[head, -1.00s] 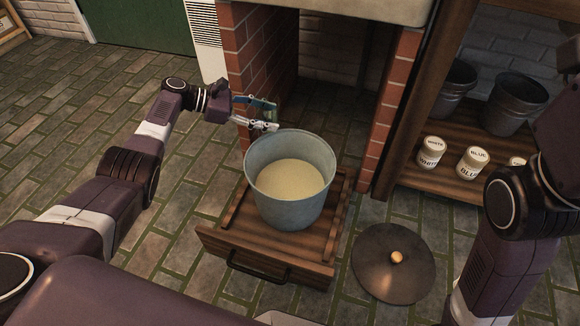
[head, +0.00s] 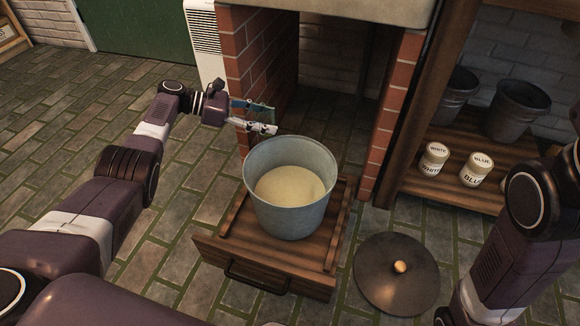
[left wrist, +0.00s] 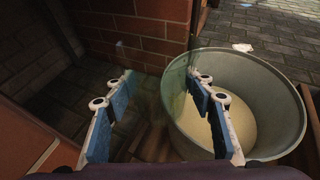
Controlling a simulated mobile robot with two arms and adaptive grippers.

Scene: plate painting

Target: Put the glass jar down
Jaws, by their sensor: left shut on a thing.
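My left gripper (head: 266,118) is shut on the glass jar, up behind the left rim of the metal bucket. The jar (left wrist: 160,105) is clear with a faint green tint and shows between the blue-padded fingers in the left wrist view. Its outline is hard to make out, and I cannot tell if anything is in it. The gripper also shows in the left wrist view (left wrist: 165,88). The grey bucket (head: 291,213) stands upright and holds a pale cream mass (head: 290,187). My right arm enters at the right, but its gripper is out of view.
The bucket stands on a wooden drawer-like base (head: 268,262) with a dark handle. A round dark lid (head: 385,285) lies on the floor to its right. Brick pillars (head: 255,75) stand behind. A shelf (head: 450,190) holds white jars and dark buckets. The brick floor at left is clear.

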